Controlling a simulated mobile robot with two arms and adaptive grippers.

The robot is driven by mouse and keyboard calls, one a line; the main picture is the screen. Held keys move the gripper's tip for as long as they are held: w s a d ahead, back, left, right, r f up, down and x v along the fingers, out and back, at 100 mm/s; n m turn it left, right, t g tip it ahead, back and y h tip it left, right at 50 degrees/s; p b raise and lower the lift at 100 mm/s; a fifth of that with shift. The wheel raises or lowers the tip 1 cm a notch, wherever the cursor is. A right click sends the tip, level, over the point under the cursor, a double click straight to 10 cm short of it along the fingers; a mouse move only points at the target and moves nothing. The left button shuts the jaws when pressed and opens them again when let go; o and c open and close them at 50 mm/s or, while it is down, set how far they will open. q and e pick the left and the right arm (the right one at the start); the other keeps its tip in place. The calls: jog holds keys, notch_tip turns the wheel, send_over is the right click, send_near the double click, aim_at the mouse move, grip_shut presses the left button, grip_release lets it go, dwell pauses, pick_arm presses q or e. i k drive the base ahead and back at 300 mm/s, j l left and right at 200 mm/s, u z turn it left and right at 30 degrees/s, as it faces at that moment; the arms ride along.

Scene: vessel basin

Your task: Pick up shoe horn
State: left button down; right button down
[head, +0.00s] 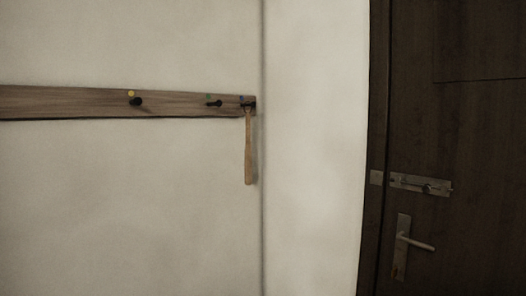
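The shoe horn (248,150) is a long, narrow, light-brown piece. It hangs upright from the last dark hook at the right end of a wooden rail on the wall, in the head view. Its upper end is at the hook and its lower end hangs free against the pale wall. Neither of my grippers shows in the head view.
The wooden rail (60,102) runs in from the left and has other empty dark hooks (136,101) with small coloured dots. A wall corner lies just right of the shoe horn. A dark door (470,140) with a bolt (420,185) and handle (414,242) stands at right.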

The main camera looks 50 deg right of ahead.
aim_at(248, 165)
jog(key=i+z, duration=0.1)
jog(key=z, duration=2.25)
